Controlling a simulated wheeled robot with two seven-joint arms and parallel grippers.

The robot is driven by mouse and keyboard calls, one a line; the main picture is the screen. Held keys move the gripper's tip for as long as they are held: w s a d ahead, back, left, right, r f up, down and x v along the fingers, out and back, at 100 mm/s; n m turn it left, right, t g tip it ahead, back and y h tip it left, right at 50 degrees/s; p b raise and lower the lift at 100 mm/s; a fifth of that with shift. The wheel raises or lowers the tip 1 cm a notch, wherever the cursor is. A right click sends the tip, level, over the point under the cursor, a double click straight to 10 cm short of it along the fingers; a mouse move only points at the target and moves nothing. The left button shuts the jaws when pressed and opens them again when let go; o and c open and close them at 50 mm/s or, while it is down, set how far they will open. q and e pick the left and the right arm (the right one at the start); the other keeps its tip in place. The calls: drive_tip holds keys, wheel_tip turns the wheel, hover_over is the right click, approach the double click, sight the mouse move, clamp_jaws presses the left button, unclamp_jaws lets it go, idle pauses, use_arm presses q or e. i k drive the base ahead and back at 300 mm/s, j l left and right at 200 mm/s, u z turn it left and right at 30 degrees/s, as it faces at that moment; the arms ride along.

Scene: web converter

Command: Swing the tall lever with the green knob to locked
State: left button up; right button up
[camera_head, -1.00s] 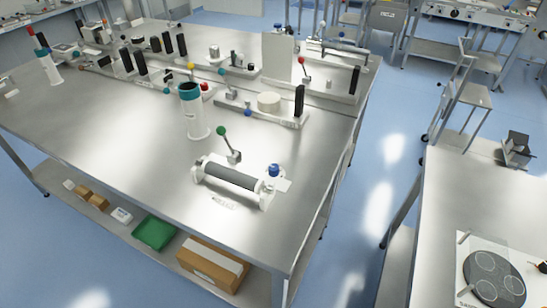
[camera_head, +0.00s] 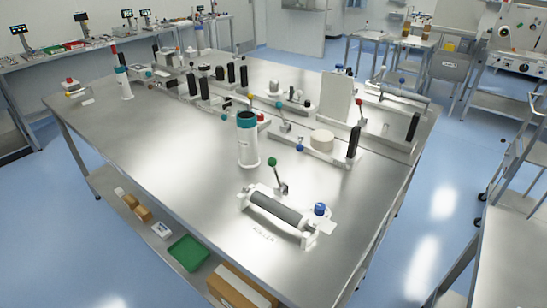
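The lever with the green knob (camera_head: 272,162) stands on the steel table behind a dark roller. Its rod leans left from a small grey block (camera_head: 281,188). The dark roller (camera_head: 277,210) sits in a white frame with a blue knob (camera_head: 320,209) at its right end. Flat lettering lies on the table in front of the roller, too small to read surely. Neither of my grippers is in view.
A white cylinder with a teal top (camera_head: 247,140) stands left of and behind the lever. White bases with black posts, a white disc (camera_head: 321,140) and a red-knob lever (camera_head: 359,103) stand farther back. The left of the steel table (camera_head: 150,150) is largely clear. Boxes and a green tray (camera_head: 188,252) lie on the lower shelf.

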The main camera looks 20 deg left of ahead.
sight(272, 162)
drive_tip(key=i+j+z, duration=0.1)
drive_tip(key=j, duration=0.5)
drive_tip(key=i+j+z, duration=0.1)
drive_tip(key=j, duration=1.15)
drive_tip(key=i+z, duration=0.05)
